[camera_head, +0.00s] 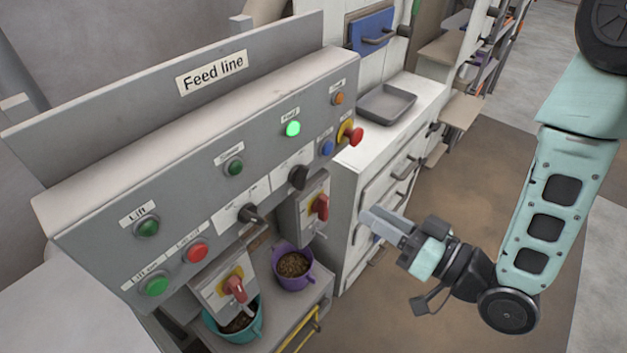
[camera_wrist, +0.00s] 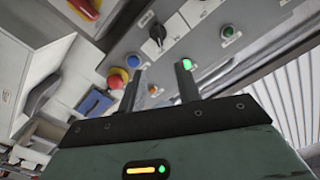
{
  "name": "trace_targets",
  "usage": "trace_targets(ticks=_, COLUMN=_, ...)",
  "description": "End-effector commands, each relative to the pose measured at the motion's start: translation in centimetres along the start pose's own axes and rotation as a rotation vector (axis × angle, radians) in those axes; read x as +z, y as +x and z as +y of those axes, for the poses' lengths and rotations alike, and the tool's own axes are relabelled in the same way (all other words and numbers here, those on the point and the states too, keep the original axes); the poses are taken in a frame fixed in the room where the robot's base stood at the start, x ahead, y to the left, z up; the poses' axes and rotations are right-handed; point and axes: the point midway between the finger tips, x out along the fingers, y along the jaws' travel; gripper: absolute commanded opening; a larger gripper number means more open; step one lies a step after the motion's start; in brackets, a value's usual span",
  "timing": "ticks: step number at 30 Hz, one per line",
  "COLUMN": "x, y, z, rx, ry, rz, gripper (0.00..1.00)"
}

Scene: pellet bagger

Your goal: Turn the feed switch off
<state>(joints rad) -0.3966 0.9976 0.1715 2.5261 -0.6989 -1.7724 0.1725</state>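The grey control panel (camera_head: 190,185) carries a sign reading "Feed line". A green lamp (camera_head: 293,128), with a label that seems to read "Feed", is lit. Below it is a black selector knob (camera_head: 299,177), probably the feed switch; its small labels are unreadable. In the wrist view the black knob (camera_wrist: 156,34) and the lit lamp (camera_wrist: 187,63) show beyond the fingers. My gripper (camera_head: 368,218) is right of the panel, apart from it and empty. In the wrist view its two fingers (camera_wrist: 160,68) stand apart.
A red emergency stop (camera_head: 354,134) and a blue button (camera_head: 327,147) sit at the panel's right end. Another black knob (camera_head: 250,213) is further left. Red rotary handles (camera_head: 320,207) (camera_head: 235,288) stick out below. A purple bucket (camera_head: 293,278) stands beneath. The floor to the right is clear.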

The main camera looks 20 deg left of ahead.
Motion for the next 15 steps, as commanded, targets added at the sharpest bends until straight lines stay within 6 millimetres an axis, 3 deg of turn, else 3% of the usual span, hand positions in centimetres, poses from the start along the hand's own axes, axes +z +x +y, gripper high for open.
trace_targets(ticks=15, x=0.6, y=2.4, z=0.4, rx=-0.001, ry=-0.004, rz=0.001, gripper=0.34)
